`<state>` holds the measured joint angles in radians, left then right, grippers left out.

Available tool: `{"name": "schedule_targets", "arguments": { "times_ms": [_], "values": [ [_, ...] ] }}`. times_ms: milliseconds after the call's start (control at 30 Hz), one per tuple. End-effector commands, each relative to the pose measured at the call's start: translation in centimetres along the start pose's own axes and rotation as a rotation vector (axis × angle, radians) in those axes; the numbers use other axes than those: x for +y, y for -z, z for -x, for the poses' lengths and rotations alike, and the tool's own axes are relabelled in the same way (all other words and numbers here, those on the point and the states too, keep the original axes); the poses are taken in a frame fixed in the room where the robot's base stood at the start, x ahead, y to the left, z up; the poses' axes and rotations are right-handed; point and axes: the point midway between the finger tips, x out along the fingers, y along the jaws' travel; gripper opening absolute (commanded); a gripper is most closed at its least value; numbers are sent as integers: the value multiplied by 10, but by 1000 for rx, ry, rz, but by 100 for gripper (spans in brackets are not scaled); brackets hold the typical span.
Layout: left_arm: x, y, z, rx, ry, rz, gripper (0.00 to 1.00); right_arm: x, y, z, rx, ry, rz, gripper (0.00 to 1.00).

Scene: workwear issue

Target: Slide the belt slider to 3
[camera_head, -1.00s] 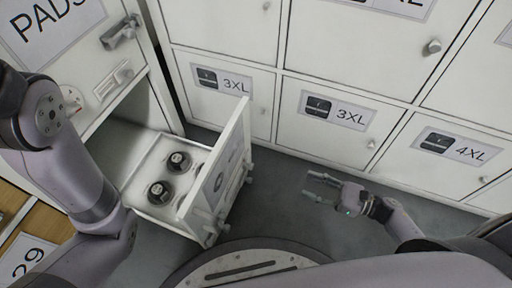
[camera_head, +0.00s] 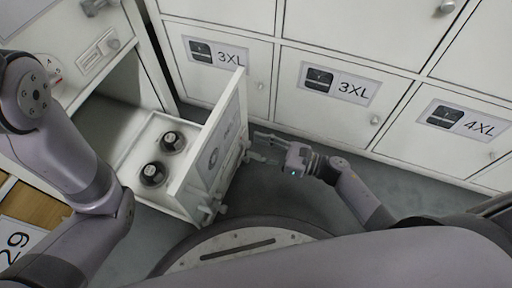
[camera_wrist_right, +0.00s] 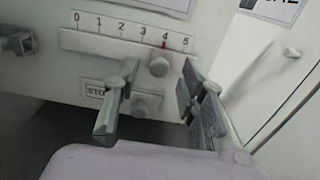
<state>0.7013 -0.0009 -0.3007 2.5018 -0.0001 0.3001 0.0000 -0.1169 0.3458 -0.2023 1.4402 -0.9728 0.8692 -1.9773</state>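The belt slider's scale (camera_wrist_right: 130,43) runs from 0 to 5 in the right wrist view, on a white panel. Its round grey knob (camera_wrist_right: 158,65) sits near 4, with a red pointer just above it at 4. My right gripper (camera_wrist_right: 155,100) is open, its fingers apart to the left and right below the knob, holding nothing. In the head view my right gripper (camera_head: 258,148) is close to the outer face of the open drawer's front (camera_head: 222,150). The slider's face is hard to make out there. My left gripper is out of view.
A second knob (camera_wrist_right: 147,104) is below the slider, beside a partly hidden label starting "STO". A grey handle (camera_wrist_right: 18,40) is left of the scale. The drawer holds two dark round items (camera_head: 153,174). Closed cabinet doors (camera_head: 340,130) stand behind; the grey floor is clear.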

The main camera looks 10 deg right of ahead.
Motion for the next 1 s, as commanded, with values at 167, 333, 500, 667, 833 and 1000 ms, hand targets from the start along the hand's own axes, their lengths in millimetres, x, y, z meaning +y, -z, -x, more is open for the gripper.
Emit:
{"name": "schedule_targets", "arguments": {
  "times_ms": [167, 333, 500, 667, 833, 1000],
  "values": [
    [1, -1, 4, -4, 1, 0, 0, 0, 0, -11, -1, 0, 0, 38],
    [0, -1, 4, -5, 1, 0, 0, 0, 0, -12, -1, 0, -1, 38],
    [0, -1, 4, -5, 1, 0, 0, 0, 0, -12, -1, 0, -1, 33],
    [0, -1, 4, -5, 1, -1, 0, 0, 0, -12, 0, 0, -1, 22],
    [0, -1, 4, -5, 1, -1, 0, 0, 0, -12, 0, 0, -1, 11],
    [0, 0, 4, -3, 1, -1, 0, 0, 0, -12, 0, 0, -1, 0]
  ]
}}
